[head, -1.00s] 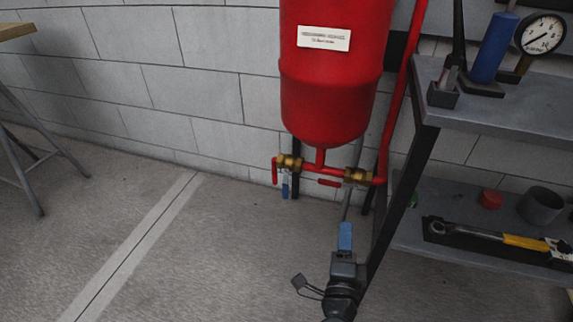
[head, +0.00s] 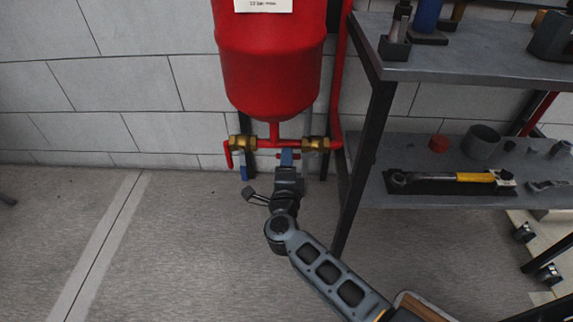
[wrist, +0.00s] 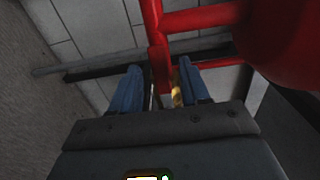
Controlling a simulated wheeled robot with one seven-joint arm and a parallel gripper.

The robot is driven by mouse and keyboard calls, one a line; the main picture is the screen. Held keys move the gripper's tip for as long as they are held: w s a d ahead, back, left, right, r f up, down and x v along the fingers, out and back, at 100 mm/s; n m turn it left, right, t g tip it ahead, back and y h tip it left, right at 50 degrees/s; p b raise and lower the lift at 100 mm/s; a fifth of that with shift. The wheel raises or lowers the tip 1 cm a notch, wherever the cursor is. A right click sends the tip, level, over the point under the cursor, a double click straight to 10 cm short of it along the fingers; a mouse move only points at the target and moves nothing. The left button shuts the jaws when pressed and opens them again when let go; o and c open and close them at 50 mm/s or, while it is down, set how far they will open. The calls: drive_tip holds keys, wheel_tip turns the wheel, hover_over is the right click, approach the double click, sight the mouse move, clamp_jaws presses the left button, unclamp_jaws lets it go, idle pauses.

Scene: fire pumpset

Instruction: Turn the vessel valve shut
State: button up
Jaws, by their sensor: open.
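The red vessel (head: 270,60) hangs on the wall, with a red pipe run below it. A right brass valve (head: 316,144) has a red lever, mostly hidden behind my gripper (head: 287,156). My gripper is open just below the pipe run, between the two valves. In the wrist view its blue fingers (wrist: 158,82) stand on either side of a red bar (wrist: 157,66), with a bit of brass (wrist: 177,94) by the right finger. I cannot tell whether they touch.
A grey shelf unit (head: 450,67) stands close on the right; its dark leg (head: 362,165) is beside my arm. Its lower shelf holds a yellow-handled wrench (head: 455,178), a red cap (head: 438,143) and a grey cup (head: 481,141).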

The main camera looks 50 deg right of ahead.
drive_tip(key=shift+d, duration=0.15)
drive_tip(key=shift+c, duration=0.4)
clamp_jaws()
